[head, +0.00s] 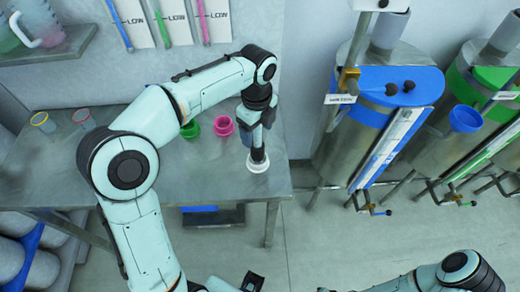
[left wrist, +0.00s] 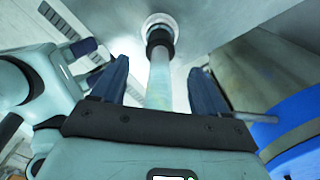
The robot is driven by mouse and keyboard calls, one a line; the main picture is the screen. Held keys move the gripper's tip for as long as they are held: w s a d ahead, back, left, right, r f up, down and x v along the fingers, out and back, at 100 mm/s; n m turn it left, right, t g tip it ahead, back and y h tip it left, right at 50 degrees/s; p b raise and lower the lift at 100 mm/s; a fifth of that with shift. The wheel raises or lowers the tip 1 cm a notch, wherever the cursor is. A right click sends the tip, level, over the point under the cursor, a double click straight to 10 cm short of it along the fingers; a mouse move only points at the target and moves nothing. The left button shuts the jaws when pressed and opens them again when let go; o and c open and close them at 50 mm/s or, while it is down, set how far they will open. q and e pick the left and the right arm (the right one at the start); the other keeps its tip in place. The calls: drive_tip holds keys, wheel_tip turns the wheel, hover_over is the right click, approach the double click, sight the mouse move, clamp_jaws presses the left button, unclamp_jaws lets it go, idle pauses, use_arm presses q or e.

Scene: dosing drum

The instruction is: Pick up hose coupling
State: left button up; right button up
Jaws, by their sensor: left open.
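In the head view my left gripper (head: 256,138) points down over the right end of the grey table. Just below it is a white ring-shaped piece (head: 258,167) with a dark part above it. In the left wrist view my left gripper (left wrist: 160,66) has its two blue fingers apart. A pale tube (left wrist: 158,85) with a black collar (left wrist: 159,38), which looks like the hose coupling, runs between them to the white round piece (left wrist: 159,21). The fingers show gaps on both sides of the tube. My right gripper is not seen clearly.
Green cups (head: 190,130) and a pink cup (head: 223,126) stand on the table (head: 215,178) left of the gripper. A blue-topped metal drum (head: 385,95) and a green-topped one (head: 490,80) stand to the right. Open floor lies between table and drums.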

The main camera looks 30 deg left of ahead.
sight(257, 144)
use_arm(q)
wheel_tip(257, 144, down, 10)
drive_tip(key=shift+r+b, duration=0.1)
drive_tip(key=shift+b, duration=0.5)
drive_tip(key=c, duration=1.4)
